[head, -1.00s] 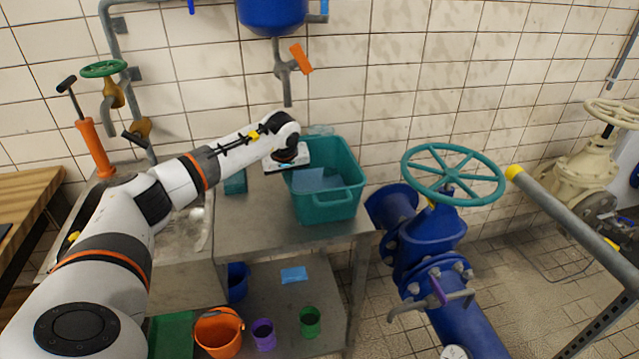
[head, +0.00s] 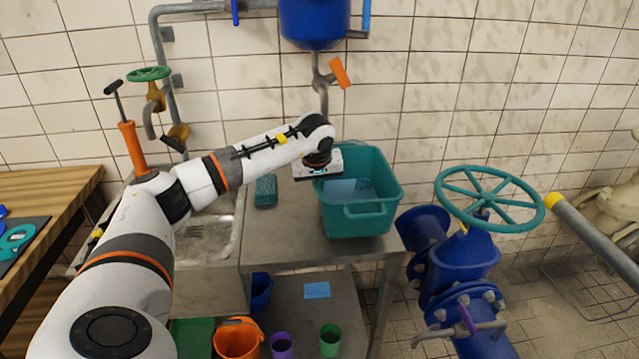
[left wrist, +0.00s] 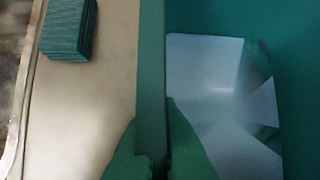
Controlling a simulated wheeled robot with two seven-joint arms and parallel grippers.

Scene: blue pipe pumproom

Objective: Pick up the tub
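The tub (head: 357,219) is a teal, open-topped box standing on the metal table below the wall tap. Something pale blue (head: 345,190) lies or shows inside it. My left gripper (left wrist: 152,125) is at the tub's left rim; the wrist body hides that part of the rim in the head view. In the left wrist view the tub's wall (left wrist: 151,60) runs between my two fingers, which sit close against both sides and look closed on it. The tub looks level on the table. My right gripper is not in view.
A dark teal block (head: 265,191) lies on the metal table (head: 270,235) left of the tub. A blue pipe with a teal handwheel (head: 490,200) stands close on the right. A blue tank (head: 315,22) and tap with orange handle (head: 340,73) hang above. Buckets are below.

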